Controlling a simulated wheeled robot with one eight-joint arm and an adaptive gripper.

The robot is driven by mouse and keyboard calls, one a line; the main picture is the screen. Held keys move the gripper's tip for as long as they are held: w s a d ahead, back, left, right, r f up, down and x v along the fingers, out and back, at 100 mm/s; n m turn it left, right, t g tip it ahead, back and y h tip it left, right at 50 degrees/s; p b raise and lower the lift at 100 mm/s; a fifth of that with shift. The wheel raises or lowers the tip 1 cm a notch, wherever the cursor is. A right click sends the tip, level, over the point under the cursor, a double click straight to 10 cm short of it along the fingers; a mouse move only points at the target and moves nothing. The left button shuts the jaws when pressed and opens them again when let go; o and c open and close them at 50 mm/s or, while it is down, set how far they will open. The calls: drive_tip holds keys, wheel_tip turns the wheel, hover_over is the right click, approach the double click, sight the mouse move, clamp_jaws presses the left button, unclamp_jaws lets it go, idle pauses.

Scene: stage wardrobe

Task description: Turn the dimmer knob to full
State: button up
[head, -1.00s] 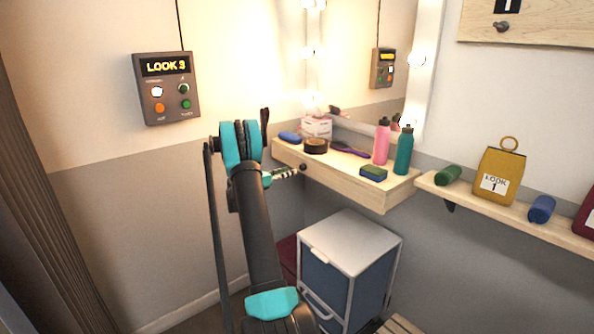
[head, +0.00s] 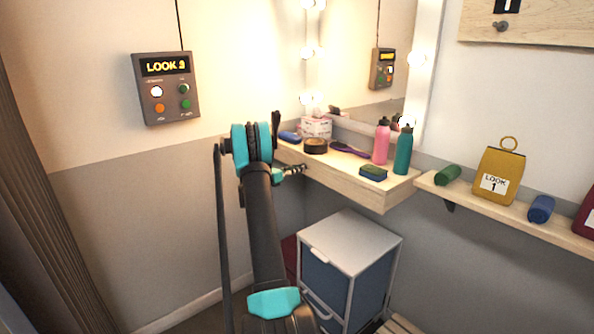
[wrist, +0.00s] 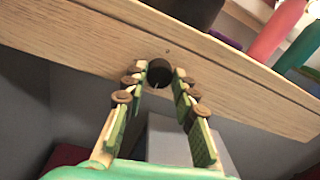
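The dimmer knob is a small round black knob (wrist: 159,73) on the front edge of the wooden vanity shelf (wrist: 230,88). A small pale mark shows near its lower edge. In the head view my gripper (head: 297,169) is at the shelf's front face, and the knob is hard to make out behind its fingertips. In the wrist view my gripper (wrist: 160,72) is open, with one finger on each side of the knob. I cannot tell whether the fingertips touch it. The mirror bulbs (head: 312,52) are lit.
A pink bottle (head: 382,142), a teal bottle (head: 403,152) and a hairbrush (head: 350,149) stand or lie on the shelf. A white-topped drawer cart (head: 350,241) stands below. A control box reading LOOK 3 (head: 166,88) hangs on the left wall.

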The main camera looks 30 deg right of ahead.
clamp_jaws()
drive_tip(key=shift+m, duration=0.4)
drive_tip(key=shift+s+m+t+y, duration=0.1)
drive_tip(key=shift+m+t+y, duration=0.05)
drive_tip(key=shift+m, duration=4)
drive_tip(key=shift+s+m+t+y, duration=0.1)
drive_tip(key=shift+m+t+y, duration=0.05)
drive_tip(key=shift+m, duration=4)
drive_tip(key=o, duration=0.8)
unclamp_jaws()
drive_tip(key=shift+c, duration=0.2)
